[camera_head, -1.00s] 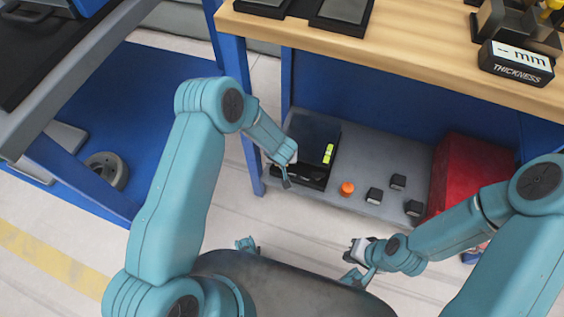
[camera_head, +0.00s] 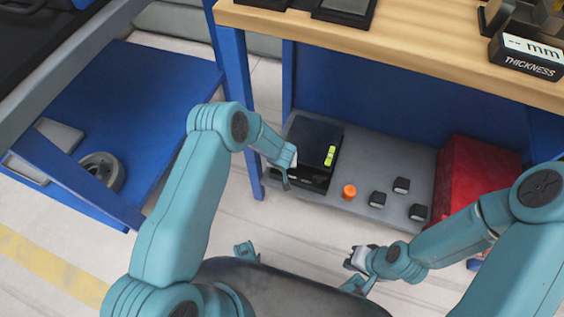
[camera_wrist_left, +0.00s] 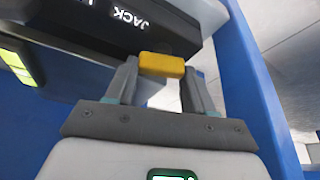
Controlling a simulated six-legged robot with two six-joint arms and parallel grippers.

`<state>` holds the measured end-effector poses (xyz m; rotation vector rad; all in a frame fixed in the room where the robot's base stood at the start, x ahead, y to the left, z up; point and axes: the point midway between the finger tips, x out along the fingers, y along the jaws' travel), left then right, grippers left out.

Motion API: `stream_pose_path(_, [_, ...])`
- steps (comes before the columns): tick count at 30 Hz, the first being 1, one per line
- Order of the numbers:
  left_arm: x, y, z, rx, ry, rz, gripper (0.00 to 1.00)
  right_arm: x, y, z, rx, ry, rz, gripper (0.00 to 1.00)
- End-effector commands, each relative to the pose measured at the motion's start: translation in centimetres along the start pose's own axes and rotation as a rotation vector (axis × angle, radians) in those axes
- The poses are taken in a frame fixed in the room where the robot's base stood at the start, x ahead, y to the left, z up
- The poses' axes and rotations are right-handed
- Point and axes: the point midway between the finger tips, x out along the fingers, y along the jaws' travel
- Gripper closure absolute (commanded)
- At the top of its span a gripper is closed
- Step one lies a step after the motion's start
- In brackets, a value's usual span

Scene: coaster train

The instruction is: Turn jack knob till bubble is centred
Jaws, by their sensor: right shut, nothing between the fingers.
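The black jack box (camera_head: 313,142), lettered JACK in the left wrist view (camera_wrist_left: 120,25), sits on the grey lower shelf. Its yellow-green level vial (camera_head: 331,155) is on the top right; it also shows in the left wrist view (camera_wrist_left: 18,68). The bubble is too small to place. My left gripper (camera_head: 286,180) is at the box's front. In the left wrist view its fingers (camera_wrist_left: 161,75) are on both ends of the yellow knob (camera_wrist_left: 161,65), apparently shut on it. My right gripper (camera_head: 356,258) is shut and empty, low in front of the shelf.
An orange cylinder (camera_head: 349,191) and several small black blocks (camera_head: 378,200) stand on the shelf right of the jack. A red box (camera_head: 482,185) is at the shelf's right. A blue table leg (camera_head: 238,100) stands close left of my left gripper. The wooden bench top (camera_head: 420,50) overhangs.

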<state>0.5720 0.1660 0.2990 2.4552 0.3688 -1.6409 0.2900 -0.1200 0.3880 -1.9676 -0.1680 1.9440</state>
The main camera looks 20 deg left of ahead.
Motion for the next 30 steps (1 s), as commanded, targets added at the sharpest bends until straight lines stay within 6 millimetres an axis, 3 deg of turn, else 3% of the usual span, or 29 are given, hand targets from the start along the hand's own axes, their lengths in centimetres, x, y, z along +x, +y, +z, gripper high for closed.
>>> stream_pose_path(8, [-0.06,0.04,-0.07,-0.171,0.001,-0.071,0.77,-0.71,-0.26,0.01,0.000,0.000,0.000,1.00])
stream_pose_path(15, [-0.02,-0.01,-0.06,-0.178,0.001,-0.075,0.77,-0.66,-0.24,0.02,0.000,0.000,0.000,1.00])
stream_pose_path(16, [-0.02,-0.01,-0.06,-0.178,0.001,-0.074,0.44,-0.66,-0.24,0.02,0.000,0.000,0.000,1.00])
stream_pose_path(17, [-0.03,-0.01,-0.06,-0.178,0.001,-0.074,0.36,-0.66,-0.24,0.02,0.000,0.000,0.000,1.00])
stream_pose_path(30, [-0.01,0.02,-0.02,-0.176,0.001,-0.073,0.36,-0.65,-0.24,0.01,0.000,0.000,0.000,1.00])
